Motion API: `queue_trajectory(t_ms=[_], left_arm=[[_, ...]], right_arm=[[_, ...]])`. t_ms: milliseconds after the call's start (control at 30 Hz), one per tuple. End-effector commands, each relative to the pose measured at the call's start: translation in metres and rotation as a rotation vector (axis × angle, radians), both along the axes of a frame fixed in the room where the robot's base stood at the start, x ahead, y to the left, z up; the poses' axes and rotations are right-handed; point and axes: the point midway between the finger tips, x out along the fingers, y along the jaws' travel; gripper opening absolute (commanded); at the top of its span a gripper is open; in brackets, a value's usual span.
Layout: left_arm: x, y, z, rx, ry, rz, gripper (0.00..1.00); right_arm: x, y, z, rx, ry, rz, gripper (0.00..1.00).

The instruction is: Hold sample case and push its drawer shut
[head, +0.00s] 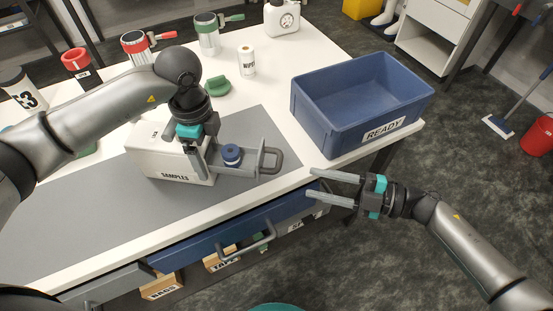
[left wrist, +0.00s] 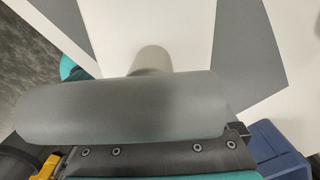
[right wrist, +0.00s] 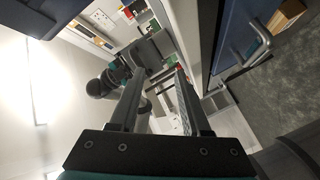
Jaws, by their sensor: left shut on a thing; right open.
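The white sample case (head: 160,161), labelled SAMPLES, sits on the grey mat. Its grey drawer (head: 249,170) sticks out to the right, with a dark loop handle (head: 271,160) at its end. A blue-capped jar (head: 231,155) stands in the drawer.
A blue READY crate (head: 328,139) stands on the bench behind my right gripper. A blue bench drawer (head: 215,247) with a handle sits below the front edge. Cups, a WIPES roll (head: 247,62) and a white jug (head: 282,20) stand farther back.

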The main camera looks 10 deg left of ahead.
Motion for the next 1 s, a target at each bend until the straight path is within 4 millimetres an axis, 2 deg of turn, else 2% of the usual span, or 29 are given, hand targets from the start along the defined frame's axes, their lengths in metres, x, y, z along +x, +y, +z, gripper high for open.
queue_trajectory(t_ms=[33, 267, 533, 767, 1000], left_arm=[[0.001, 0.000, 0.001, 0.000, -0.002, 0.000, 0.09], [0.001, 0.000, 0.001, 0.000, -0.002, 0.000, 0.09], [0.001, 0.000, 0.001, 0.000, -0.002, 0.000, 0.09], [0.001, 0.000, 0.001, 0.000, -0.002, 0.000, 0.09], [0.001, 0.000, 0.001, 0.000, -0.002, 0.000, 0.09]], right_arm=[[-0.009, 0.005, -0.004, -0.019, -0.046, -0.029, 0.47], [-0.031, 0.019, -0.006, -0.133, -0.277, -0.182, 0.47], [-0.053, 0.019, 0.017, -0.285, -0.523, -0.370, 0.47], [-0.063, 0.011, 0.040, -0.385, -0.646, -0.484, 0.47], [-0.062, 0.009, 0.047, -0.418, -0.679, -0.519, 0.47]])
